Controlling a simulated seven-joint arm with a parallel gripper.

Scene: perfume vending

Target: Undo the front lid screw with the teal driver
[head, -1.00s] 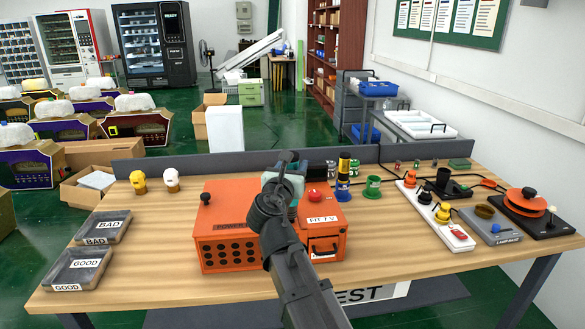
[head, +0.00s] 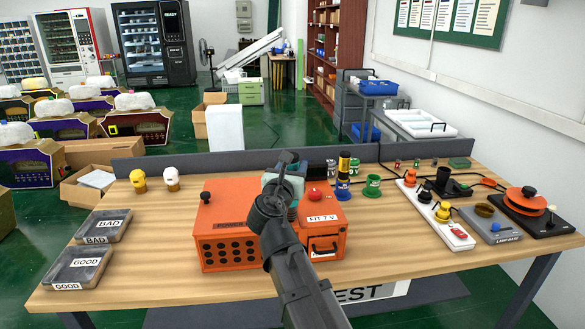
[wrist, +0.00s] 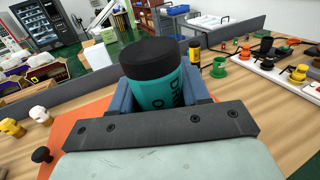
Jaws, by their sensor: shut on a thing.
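The teal driver (wrist: 160,95) with a black cap stands between the fingers of my gripper (wrist: 160,100) in the wrist view, and the gripper is shut on it. In the head view my gripper (head: 287,183) is above the orange box (head: 222,225), near its middle, and my arm hides much of the driver. The front lid screw and the driver's tip cannot be made out.
A yellow-and-black driver (head: 344,165) in a blue stand and a green holder (head: 372,187) stand right of the box. A white power strip (head: 435,215) and a lamp base (head: 490,225) are farther right. "BAD" (head: 103,240) and "GOOD" (head: 78,282) trays lie left. Bare wood lies between.

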